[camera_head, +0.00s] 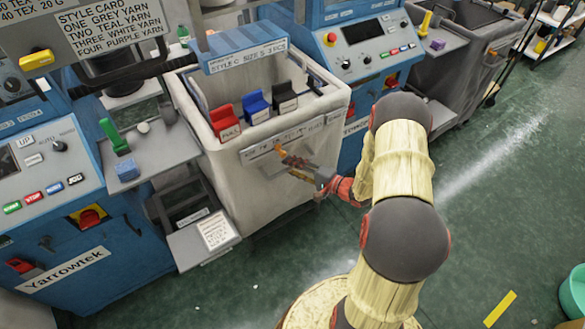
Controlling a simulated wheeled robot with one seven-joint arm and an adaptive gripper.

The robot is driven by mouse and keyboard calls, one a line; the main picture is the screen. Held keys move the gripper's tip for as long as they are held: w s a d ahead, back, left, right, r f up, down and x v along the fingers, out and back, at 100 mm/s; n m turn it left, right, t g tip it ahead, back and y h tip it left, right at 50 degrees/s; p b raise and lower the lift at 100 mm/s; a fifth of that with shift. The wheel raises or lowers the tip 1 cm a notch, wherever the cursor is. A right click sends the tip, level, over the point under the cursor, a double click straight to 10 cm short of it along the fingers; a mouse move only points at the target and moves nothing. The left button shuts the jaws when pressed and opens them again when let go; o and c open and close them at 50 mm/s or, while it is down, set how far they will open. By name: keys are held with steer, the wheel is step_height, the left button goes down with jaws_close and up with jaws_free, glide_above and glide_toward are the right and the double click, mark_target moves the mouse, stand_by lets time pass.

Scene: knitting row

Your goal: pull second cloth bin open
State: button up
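A white cloth bin (255,190) stands between the two blue machines, with a strip along the upper part of its front face. Red (224,121), blue (256,106) and black (284,98) tabs sit at its top opening. A grey cloth bin (472,62) stands at the upper right. My gripper (290,163) is at the front face of the white bin, just below the strip. Small orange parts show at its fingertips. I cannot tell whether the fingers are apart or closed, or whether they touch the cloth.
A blue machine (85,258) stands left of the white bin, and another blue machine (350,45) stands behind it to the right. A low shelf with a paper card (216,232) juts out at the bin's left foot. The green floor to the right is mostly clear.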

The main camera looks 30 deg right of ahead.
steer(key=c, duration=0.8)
jaws_close()
